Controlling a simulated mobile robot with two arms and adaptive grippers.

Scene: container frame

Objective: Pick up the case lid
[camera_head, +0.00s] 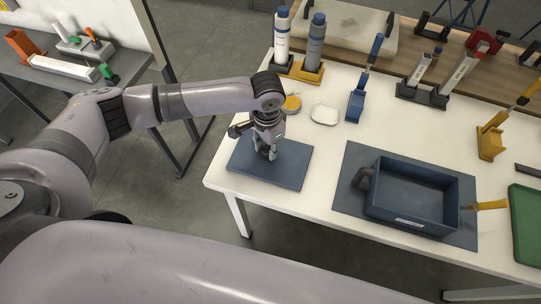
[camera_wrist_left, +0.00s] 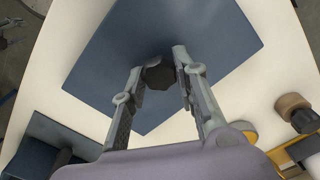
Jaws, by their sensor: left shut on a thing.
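The case lid (camera_head: 292,172) is a flat dark blue panel at the left end of the white table in the head view. It fills the upper middle of the left wrist view (camera_wrist_left: 215,40). A dark knob (camera_wrist_left: 160,76) stands up from it. My left gripper (camera_head: 268,154) is above the lid, pointing down, with its fingers shut on the knob; this also shows in the left wrist view (camera_wrist_left: 164,66). The lid looks level, and I cannot tell whether it touches the table. My right gripper is not in view.
An open blue case (camera_head: 413,222) stands on a dark mat (camera_head: 347,198) to the right. A white dish (camera_head: 324,115), a yellow round item (camera_head: 292,103) and two bottles (camera_head: 282,30) are behind the lid. A green tray (camera_head: 525,225) lies far right.

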